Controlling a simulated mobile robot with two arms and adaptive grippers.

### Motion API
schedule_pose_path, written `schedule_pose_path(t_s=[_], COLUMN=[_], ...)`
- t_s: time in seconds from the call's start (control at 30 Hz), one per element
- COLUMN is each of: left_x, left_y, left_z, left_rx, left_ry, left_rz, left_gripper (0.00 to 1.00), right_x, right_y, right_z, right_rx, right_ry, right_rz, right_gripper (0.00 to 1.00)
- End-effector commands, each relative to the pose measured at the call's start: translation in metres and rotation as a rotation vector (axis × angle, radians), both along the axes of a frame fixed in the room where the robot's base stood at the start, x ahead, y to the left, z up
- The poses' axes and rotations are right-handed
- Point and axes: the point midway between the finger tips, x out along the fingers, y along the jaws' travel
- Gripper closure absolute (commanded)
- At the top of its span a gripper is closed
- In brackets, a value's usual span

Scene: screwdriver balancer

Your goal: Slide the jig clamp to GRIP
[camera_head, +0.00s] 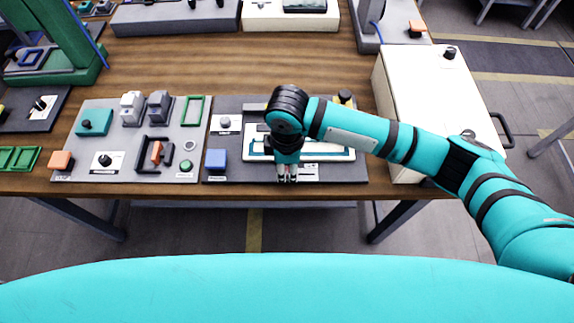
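My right gripper (287,173) hangs fingers down over the front part of a dark grey board (240,137) at the table's front edge. Its fingers look close together, but they are too small to tell open from shut. Behind it on this board lies a white tray-like fixture (338,154), partly hidden by my wrist. A lighter grey board (128,170) to the left carries a black bracket (143,164) with an orange part (156,152). The labels are too small to read, so I cannot tell which part is the jig clamp or where GRIP is. My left gripper is not in view.
A large white box (425,90) stands to the right under my arm. A green press frame (60,45) stands at the back left. Bare wood lies behind the boards.

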Motion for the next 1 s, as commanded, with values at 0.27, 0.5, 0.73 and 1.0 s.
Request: schedule_pose_path(t_s=[0.27, 0.5, 0.73, 1.0], left_x=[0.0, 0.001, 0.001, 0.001], left_y=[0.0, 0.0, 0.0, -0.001], left_z=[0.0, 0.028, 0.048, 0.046], left_rx=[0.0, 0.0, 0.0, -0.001], left_ry=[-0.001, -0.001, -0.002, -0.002], left_rz=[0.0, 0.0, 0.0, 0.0], left_gripper=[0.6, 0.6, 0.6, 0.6], right_x=[0.0, 0.0, 0.0, 0.001], right_y=[0.0, -0.029, -0.062, -0.066], right_z=[0.001, 0.007, 0.004, 0.001], right_rx=[0.0, -0.003, -0.002, -0.004], right_ry=[0.0, 0.004, 0.002, -0.001], right_rz=[0.0, -0.006, -0.003, -0.002], right_gripper=[1.0, 1.0, 1.0, 1.0])
